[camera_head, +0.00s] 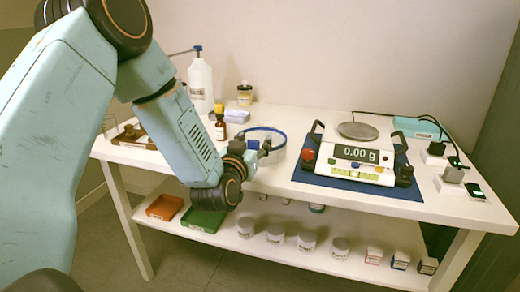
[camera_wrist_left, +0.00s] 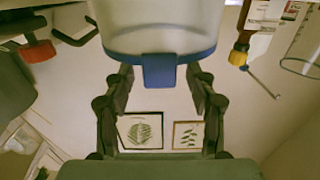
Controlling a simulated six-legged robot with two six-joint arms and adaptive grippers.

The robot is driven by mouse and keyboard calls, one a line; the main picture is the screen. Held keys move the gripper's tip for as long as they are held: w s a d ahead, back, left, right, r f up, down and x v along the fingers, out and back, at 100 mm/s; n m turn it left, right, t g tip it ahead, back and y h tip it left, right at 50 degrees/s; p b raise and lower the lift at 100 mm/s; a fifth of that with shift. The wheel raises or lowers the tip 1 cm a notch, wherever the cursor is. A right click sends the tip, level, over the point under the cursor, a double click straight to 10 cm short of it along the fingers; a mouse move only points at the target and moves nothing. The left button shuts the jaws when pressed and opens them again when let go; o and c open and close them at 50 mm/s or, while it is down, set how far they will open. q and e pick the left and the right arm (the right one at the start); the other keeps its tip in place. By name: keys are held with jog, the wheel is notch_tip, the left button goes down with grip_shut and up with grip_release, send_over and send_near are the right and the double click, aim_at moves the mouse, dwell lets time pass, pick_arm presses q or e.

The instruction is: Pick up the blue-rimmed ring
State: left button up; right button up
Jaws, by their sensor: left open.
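The blue-rimmed ring (camera_head: 279,133) stands on the white table, left of the scale. It looks like a clear, short cylinder with a blue band around its edge. In the left wrist view its blue tab (camera_wrist_left: 160,70) faces me, centred between the fingertips. My left gripper (camera_head: 262,150) is open at the near left side of the ring; its two fingers (camera_wrist_left: 160,82) lie on either side of the tab with gaps. I cannot tell how deep the tab sits between them. My arm hides the table left of the ring. My right gripper is not in view.
A scale (camera_head: 357,153) on a blue mat (camera_head: 310,177) stands right of the ring. Behind are a brown bottle (camera_head: 220,128), a white wash bottle (camera_head: 200,85) and a yellow-labelled jar (camera_head: 244,94). The lower shelf holds trays (camera_head: 165,207), several jars (camera_head: 307,240) and small boxes.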

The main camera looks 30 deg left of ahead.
pick_arm(q)
jog(key=shift+s, duration=0.1)
grip_shut()
dwell(0.4)
